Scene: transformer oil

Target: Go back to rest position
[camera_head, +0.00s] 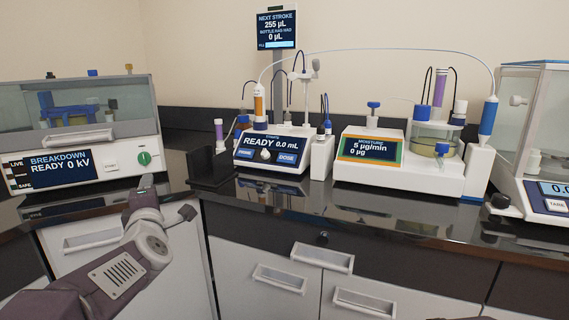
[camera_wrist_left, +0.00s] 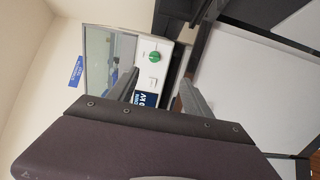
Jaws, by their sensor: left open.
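My left gripper (camera_head: 168,198) is in front of the counter's edge, between the breakdown tester and the dosing unit in the head view. Its two fingers are apart with nothing between them. In the left wrist view the open fingers (camera_wrist_left: 157,84) point toward the breakdown tester (camera_wrist_left: 150,60), which stands beyond them. My right gripper is not in view.
The breakdown tester (camera_head: 90,160) stands on the left counter. A dosing unit (camera_head: 270,150), a moisture titrator (camera_head: 400,165) and a balance (camera_head: 540,130) line the back counter. A black holder (camera_head: 212,168) sits near the edge. Drawer handles (camera_head: 322,258) stick out below.

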